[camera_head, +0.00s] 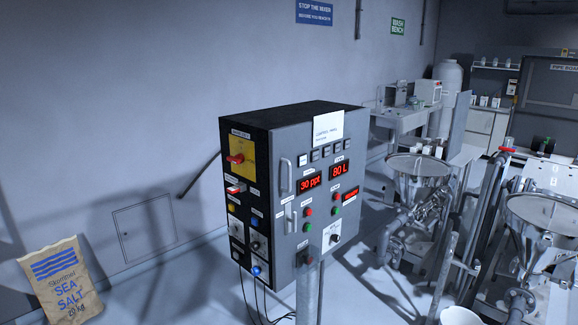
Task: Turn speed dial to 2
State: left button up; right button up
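The control panel box (297,190) stands on a post, showing its grey front and dark left side. A dark round knob on a white plate (334,238) sits low on the front, at the right. It looks like the speed dial, but its label and pointer setting are too small to read. Another dark knob (255,245) is on the left side, above a blue button. Red displays read "30 ppt" (309,183) and "80 L" (340,170). A smaller red display is unreadable. Neither of my grippers is in view.
A sea salt bag (62,282) leans at the left wall. Steel hoppers (418,166) stand at the right.

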aim_at(255, 246)
jog(key=l+u, duration=0.25)
jog(key=l, duration=0.6)
jog(key=l+u, duration=0.25)
jog(key=l, duration=0.6)
jog(key=i+j+z, duration=0.25)
jog(key=i+j, duration=0.25)
jog(key=j, duration=0.25)
jog(key=i+j+z, duration=0.15)
jog(key=j, duration=0.2)
jog(key=i+j+z, duration=0.1)
jog(key=i+j, duration=0.15)
jog(key=j, duration=0.2)
